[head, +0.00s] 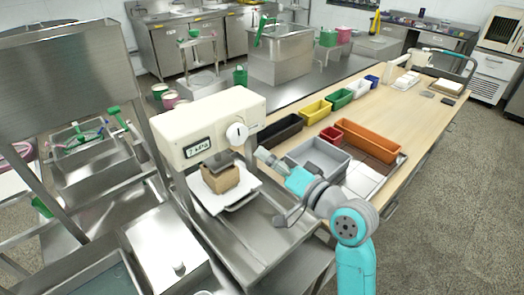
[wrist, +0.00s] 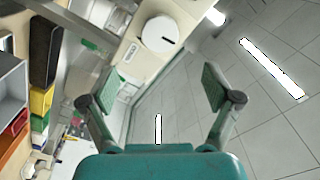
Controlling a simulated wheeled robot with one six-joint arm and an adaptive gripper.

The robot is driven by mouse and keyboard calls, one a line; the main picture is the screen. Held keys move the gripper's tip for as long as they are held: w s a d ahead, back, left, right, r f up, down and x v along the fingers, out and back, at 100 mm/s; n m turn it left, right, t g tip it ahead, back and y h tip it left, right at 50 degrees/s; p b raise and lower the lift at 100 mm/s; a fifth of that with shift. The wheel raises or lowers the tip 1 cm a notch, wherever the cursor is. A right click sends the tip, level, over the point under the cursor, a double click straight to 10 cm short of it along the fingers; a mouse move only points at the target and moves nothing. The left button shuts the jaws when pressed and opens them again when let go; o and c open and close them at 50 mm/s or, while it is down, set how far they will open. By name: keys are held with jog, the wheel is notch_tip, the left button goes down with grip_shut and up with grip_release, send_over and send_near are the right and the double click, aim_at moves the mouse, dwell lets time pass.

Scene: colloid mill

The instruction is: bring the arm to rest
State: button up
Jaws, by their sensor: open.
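My arm (head: 354,262) is teal and grey and rises from the bottom right, bending left toward the machine. My gripper (head: 264,156) is just right of the cream machine (head: 205,115), with clear air between its fingers. In the wrist view my gripper (wrist: 160,88) has its two fingers spread wide with nothing between them. The machine's round white dial (head: 237,132) faces the arm, and a round white knob also shows in the wrist view (wrist: 158,34).
A wooden table (head: 420,120) to the right holds yellow, green and black bins, an orange bin (head: 367,142) and a grey tray (head: 318,155) close beside the arm. Steel sinks (head: 90,170) stand left. Speckled floor is open at the lower right.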

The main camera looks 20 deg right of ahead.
jog(key=s+a+f+g+h, duration=0.15)
jog(key=s+f+h, duration=0.35)
jog(key=s+f, duration=1.35)
jog(key=s+a+f+n, duration=0.2)
jog(key=s+n, duration=0.5)
jog(key=s, duration=1.6)
jog(key=shift+a+f+g+h, duration=0.2)
jog(key=shift+g+h, duration=0.1)
jog(key=shift+g, duration=0.15)
jog(key=shift+w, duration=0.15)
